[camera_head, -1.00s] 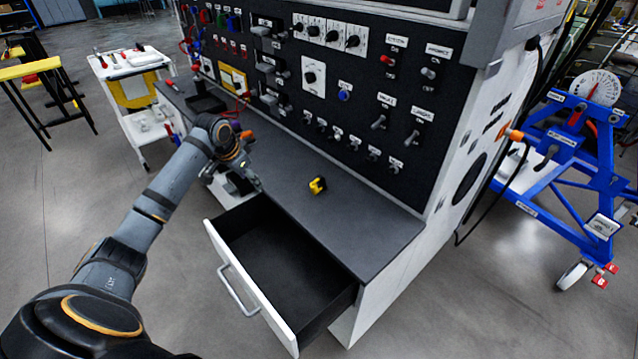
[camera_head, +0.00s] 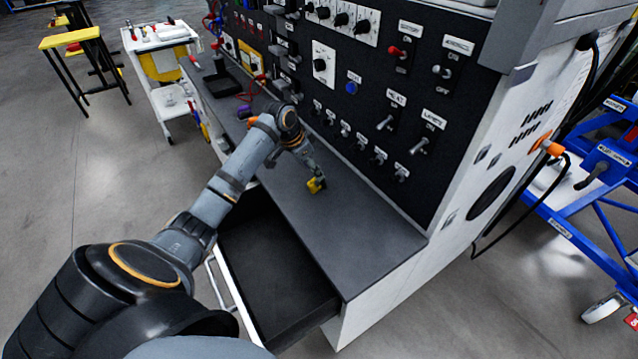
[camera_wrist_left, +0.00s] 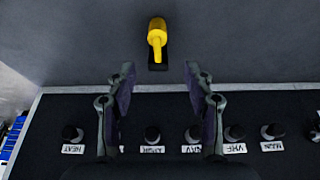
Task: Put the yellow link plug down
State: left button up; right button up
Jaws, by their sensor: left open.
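The yellow link plug (camera_head: 316,185) sits on the grey worktop (camera_head: 370,232) in front of the black switch panel. In the left wrist view the yellow link plug (camera_wrist_left: 157,38) shows with a dark part under it, ahead of the fingertips and between their lines. My left gripper (camera_head: 312,172) is at the plug in the head view, partly overlapping it. In the left wrist view my left gripper (camera_wrist_left: 158,72) has its fingers wide apart with nothing between them. Whether a finger touches the plug I cannot tell. My right gripper is not in view.
An open, empty drawer (camera_head: 290,295) sticks out below the worktop, under my left arm. The panel (camera_head: 385,105) with knobs and switches rises behind the plug. A dark tray (camera_head: 226,85) lies further left. The worktop's right end is clear.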

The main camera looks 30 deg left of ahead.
pick_arm(q)
jog(key=shift+w+d+f, duration=0.1)
jog(key=shift+f, duration=0.15)
jog(key=x, duration=0.4)
jog(key=shift+w+d, duration=0.1)
jog(key=shift+d, duration=0.05)
jog(key=shift+w+f, duration=0.15)
jog(key=shift+f, duration=0.1)
jog(key=shift+c, duration=0.7)
grip_shut()
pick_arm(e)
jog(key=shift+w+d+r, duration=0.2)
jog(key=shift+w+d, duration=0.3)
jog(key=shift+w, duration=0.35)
